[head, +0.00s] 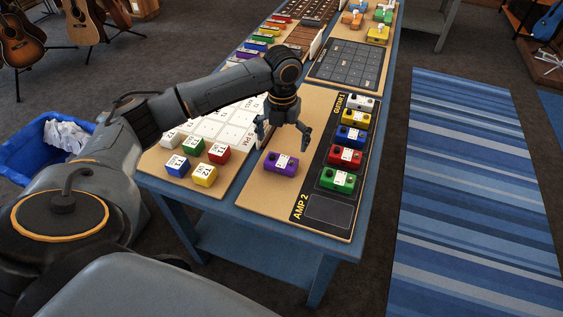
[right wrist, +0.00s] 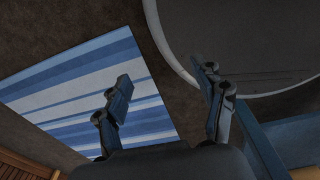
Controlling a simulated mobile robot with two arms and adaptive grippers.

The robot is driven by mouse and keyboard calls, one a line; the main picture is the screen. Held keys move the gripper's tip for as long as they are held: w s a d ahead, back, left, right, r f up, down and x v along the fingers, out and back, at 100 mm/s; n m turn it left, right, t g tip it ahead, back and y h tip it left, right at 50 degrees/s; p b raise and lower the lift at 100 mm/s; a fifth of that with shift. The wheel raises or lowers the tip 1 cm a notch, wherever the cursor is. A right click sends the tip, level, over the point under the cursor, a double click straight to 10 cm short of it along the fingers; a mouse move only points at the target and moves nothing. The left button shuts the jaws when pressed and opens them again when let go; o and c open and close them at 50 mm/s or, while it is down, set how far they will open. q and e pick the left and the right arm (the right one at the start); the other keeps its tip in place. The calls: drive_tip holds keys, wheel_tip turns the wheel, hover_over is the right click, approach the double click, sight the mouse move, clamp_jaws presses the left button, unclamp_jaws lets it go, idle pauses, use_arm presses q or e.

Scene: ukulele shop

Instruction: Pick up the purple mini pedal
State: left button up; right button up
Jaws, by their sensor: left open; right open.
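The purple mini pedal (head: 280,164) lies on the bare wooden part of the pedal board (head: 262,196), left of the black strip (head: 318,180) marked AMP 2. My left gripper (head: 284,145) is open and empty, pointing down above and just behind the pedal. It looks apart from the pedal. My right gripper (right wrist: 165,95) shows only in the right wrist view, open and empty, with floor and a blue striped rug beyond its fingers. The purple pedal is not in that view.
White, yellow, blue, red and green pedals (head: 338,179) line the black strip, with an empty slot at its near end. Several numbered blocks (head: 205,175) sit on the board at left. The blue table (head: 300,240) has free floor and a striped rug (head: 470,180) to its right.

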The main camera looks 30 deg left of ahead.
sight(281, 160)
use_arm(q)
drive_tip(key=shift+f, duration=1.15)
wheel_tip(281, 160, down, 5)
drive_tip(key=shift+a+r+p, duration=0.1)
drive_tip(key=shift+a+p, duration=0.05)
drive_tip(key=shift+p, duration=0.45)
drive_tip(key=c, duration=1.1)
use_arm(e)
drive_tip(key=shift+w+r, duration=0.6)
drive_tip(key=shift+r, duration=0.05)
use_arm(q)
drive_tip(key=shift+o, duration=0.2)
